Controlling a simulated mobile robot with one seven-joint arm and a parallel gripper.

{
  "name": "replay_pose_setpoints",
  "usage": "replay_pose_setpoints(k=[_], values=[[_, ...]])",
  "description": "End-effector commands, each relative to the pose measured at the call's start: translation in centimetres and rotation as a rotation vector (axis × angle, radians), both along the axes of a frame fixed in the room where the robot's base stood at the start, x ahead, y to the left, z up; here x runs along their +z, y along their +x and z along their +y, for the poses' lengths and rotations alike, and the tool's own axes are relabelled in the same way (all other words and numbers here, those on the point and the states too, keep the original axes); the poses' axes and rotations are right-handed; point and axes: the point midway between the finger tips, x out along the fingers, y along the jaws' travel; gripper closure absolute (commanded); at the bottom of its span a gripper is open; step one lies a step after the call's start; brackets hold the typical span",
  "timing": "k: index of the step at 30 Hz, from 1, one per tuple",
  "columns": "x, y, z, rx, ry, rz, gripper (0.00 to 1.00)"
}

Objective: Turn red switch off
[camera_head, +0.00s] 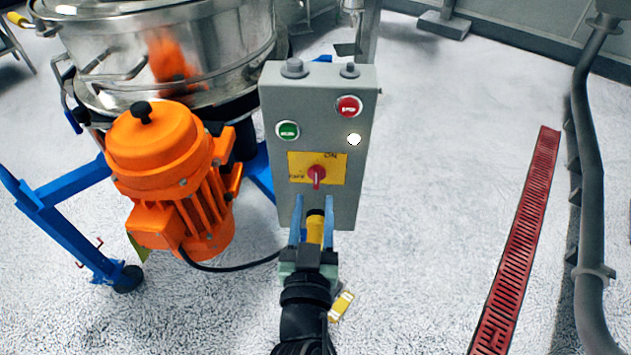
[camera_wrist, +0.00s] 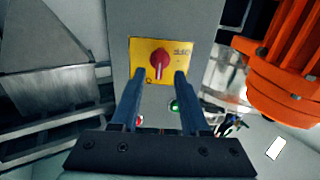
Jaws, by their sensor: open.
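The red switch (camera_head: 317,173) is a rotary knob on a yellow plate (camera_head: 297,164) on the front of a grey control box (camera_head: 275,215). The plate reads ON at upper right and OFF at left. The knob's handle stands roughly vertical. My gripper (camera_head: 313,205) is open in front of the box, with its blue fingers just below the knob in the head view. In the wrist view, which is turned over, the red switch (camera_wrist: 158,62) lies between and just beyond the two fingertips of my gripper (camera_wrist: 159,73). No contact is visible.
A green button (camera_head: 287,130), a red stop button (camera_head: 349,106) and a bright white lamp (camera_head: 354,139) are above the plate. An orange motor (camera_head: 160,160) and blue frame (camera_head: 70,195) stand close on the left. The floor right of the box is clear up to a red grate (camera_head: 520,230).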

Motion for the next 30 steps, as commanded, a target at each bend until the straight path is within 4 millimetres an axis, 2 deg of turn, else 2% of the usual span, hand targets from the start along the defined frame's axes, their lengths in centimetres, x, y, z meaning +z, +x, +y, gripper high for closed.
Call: replay_pose_setpoints(k=[3,9,20,21,23,28,30], values=[[0.3,2.0,-0.1,0.001,0.000,-0.001,0.55],[0.1,4.0,-0.2,0.000,0.000,-0.001,0.55],[0.0,4.5,-0.3,0.000,0.000,0.000,0.55],[0.0,4.5,-0.3,0.000,0.000,0.000,0.57],[0.0,4.5,-0.3,0.000,0.000,0.000,0.68],[0.0,4.4,-0.3,0.000,-0.001,0.000,0.98],[0.0,4.4,-0.3,0.000,-0.001,0.000,1.00]])
